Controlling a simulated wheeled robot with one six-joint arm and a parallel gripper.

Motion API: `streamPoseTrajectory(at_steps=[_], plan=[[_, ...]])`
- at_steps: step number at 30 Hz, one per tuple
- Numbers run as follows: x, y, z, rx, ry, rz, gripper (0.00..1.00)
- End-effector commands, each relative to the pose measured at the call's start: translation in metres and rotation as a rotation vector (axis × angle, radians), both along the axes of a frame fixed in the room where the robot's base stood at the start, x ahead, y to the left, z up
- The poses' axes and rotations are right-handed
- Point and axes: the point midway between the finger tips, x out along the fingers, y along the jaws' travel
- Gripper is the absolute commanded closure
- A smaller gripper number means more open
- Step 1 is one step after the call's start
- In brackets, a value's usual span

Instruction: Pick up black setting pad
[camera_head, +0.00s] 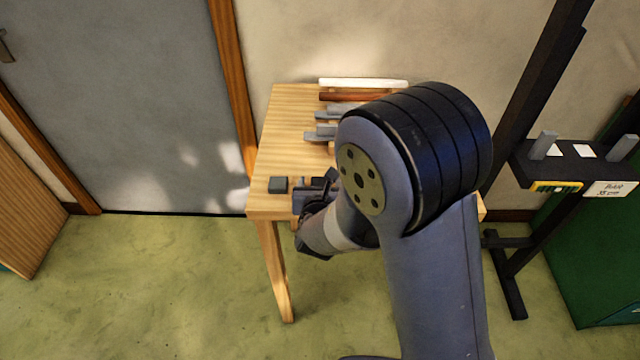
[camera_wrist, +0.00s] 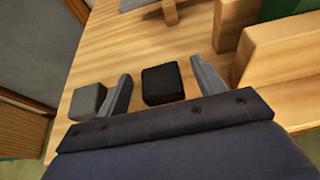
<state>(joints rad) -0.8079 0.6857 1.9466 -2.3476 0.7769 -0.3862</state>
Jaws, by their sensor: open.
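The black setting pad (camera_wrist: 163,85) is a small dark block on the wooden table, seen in the wrist view between the two grey fingers of my gripper (camera_wrist: 161,70). The fingers are apart, with a visible gap on either side of the pad. In the head view my gripper (camera_head: 311,187) is low over the table's front left part, and I cannot clearly make out the black pad among its dark parts. A grey pad (camera_wrist: 88,102) lies just outside the left finger; it also shows in the head view (camera_head: 278,185).
The wooden table (camera_head: 285,135) holds grey tools (camera_head: 322,132), a brown strip (camera_head: 340,97) and a white strip (camera_head: 362,83) towards the back. Wooden blocks (camera_wrist: 275,60) stand right of the fingers in the wrist view. A black stand (camera_head: 575,165) is at the right.

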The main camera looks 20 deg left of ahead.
Motion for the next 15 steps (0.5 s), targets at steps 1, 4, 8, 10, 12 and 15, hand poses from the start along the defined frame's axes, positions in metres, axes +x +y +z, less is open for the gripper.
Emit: streamPoseTrajectory(at_steps=[1,4,8,10,12,15], plan=[[-0.0002,0.0,0.0001,0.0,0.0,0.0,0.35],[-0.0003,-0.0001,0.0001,0.0,0.0,0.0,0.4],[-0.0003,-0.0001,0.0002,0.0,0.0,0.0,0.51],[-0.0003,-0.0001,0.0002,0.0,0.0,0.0,0.57],[-0.0004,-0.0001,0.0003,0.0,0.0,0.0,0.62],[-0.0004,-0.0001,0.0003,0.0,0.0,0.0,0.71]])
